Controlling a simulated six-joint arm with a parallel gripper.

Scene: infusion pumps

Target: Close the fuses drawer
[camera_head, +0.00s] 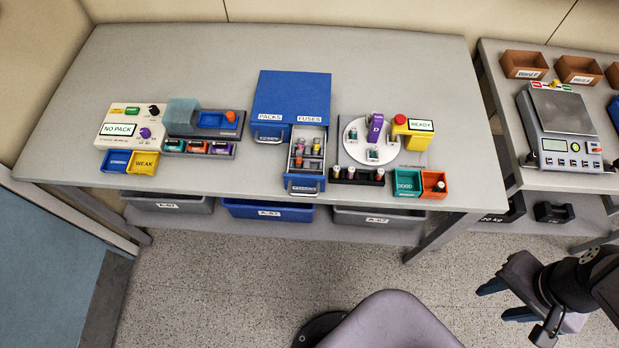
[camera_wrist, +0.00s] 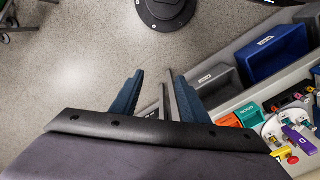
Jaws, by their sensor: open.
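The blue cabinet (camera_head: 290,95) stands on the middle of the table. Its fuses drawer (camera_head: 306,160), under the FUSES label, is pulled out toward the front and holds several small fuses. The drawer's front handle (camera_head: 304,189) faces the table's front edge. The packs drawer (camera_head: 269,131) beside it on the left is shut. My gripper (camera_head: 499,300) is at the lower right of the head view, well away from the drawer, out over the floor. In the wrist view my gripper (camera_wrist: 160,95) shows its two blue fingers apart with nothing between them.
A turntable (camera_head: 380,140) with a yellow READY unit stands right of the open drawer. A black fuse rack (camera_head: 357,177) and green (camera_head: 407,183) and orange bins sit at the front edge. Bins hang below the tabletop.

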